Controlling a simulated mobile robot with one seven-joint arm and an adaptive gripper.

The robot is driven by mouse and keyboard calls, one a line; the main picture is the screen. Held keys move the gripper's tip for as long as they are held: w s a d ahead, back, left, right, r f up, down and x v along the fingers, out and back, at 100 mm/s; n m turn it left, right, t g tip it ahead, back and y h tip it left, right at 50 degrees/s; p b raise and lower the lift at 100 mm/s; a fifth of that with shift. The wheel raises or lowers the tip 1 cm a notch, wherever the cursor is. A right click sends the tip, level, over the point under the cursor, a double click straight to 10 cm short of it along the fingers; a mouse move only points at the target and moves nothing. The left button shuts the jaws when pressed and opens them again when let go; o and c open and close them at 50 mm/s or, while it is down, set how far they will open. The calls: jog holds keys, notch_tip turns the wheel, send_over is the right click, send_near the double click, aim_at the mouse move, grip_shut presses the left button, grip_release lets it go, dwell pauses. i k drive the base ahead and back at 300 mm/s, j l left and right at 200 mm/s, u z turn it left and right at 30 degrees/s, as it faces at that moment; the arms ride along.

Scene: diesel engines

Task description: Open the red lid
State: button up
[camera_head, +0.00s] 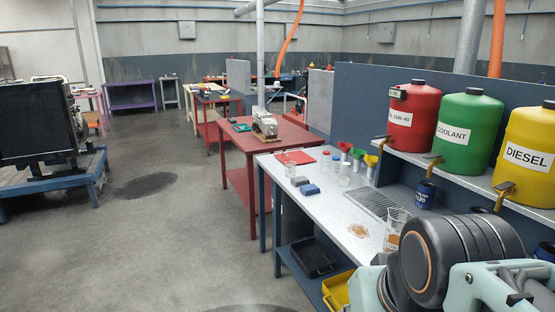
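A small red lid (325,153) shows on a jar on the grey workbench (322,208), beside a blue lid (336,157). A large red canister (413,117) with a dark cap stands on the raised shelf at right. My arm fills the lower right, over the bench's near end. My gripper's fingers are not in view.
Red, green and yellow funnels (371,163) stand behind the jars. A glass beaker (395,229) with amber liquid and a metal grate (371,204) are nearer my arm. Green (467,134) and yellow (526,153) canisters line the shelf. Floor left of the bench is clear.

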aim_at(299, 157)
jog(key=i+j+z, duration=0.3)
jog(key=i+j, duration=0.8)
jog(key=i, duration=0.55)
jog(key=i+j+z, duration=0.35)
jog(key=i+j, duration=1.65)
jog(key=j, duration=0.15)
jog(key=k+l, duration=0.15)
jog(key=l, duration=0.2)
jog(key=z, duration=0.05)
